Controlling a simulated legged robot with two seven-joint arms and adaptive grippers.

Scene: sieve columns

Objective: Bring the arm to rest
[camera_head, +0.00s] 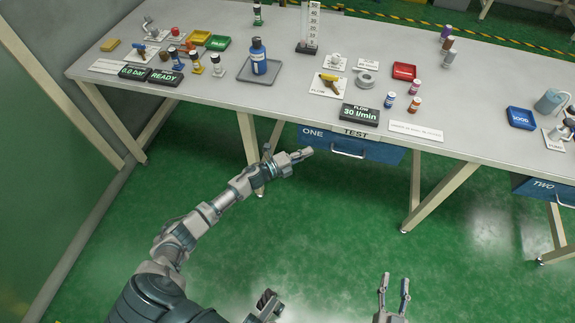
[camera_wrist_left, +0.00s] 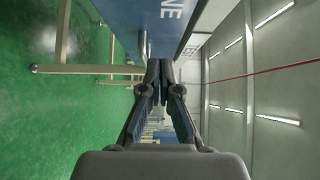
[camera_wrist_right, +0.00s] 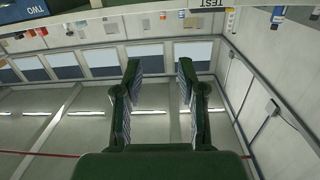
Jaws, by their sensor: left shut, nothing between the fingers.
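My left arm reaches in from the lower left of the head view. Its gripper (camera_head: 303,154) is shut and empty, close to the front of the blue drawer marked ONE (camera_head: 378,151), left of its handle. In the left wrist view the left fingertips (camera_wrist_left: 160,70) are together with nothing between them, and the drawer front (camera_wrist_left: 170,25) shows ahead. My right gripper (camera_head: 394,282) is at the bottom of the head view, over the floor and well apart from the bench. Its two fingers (camera_wrist_right: 159,70) are spread with nothing between them in the right wrist view.
The grey bench (camera_head: 300,95) carries bottles, small trays, cards and the FLOW 30 l/min display (camera_head: 360,114). A blue bottle (camera_head: 258,56) stands on a grey tray. Slanted bench legs (camera_head: 427,196) stand below. The drawer marked TWO (camera_head: 545,190) is at right. The green floor (camera_head: 330,240) is clear.

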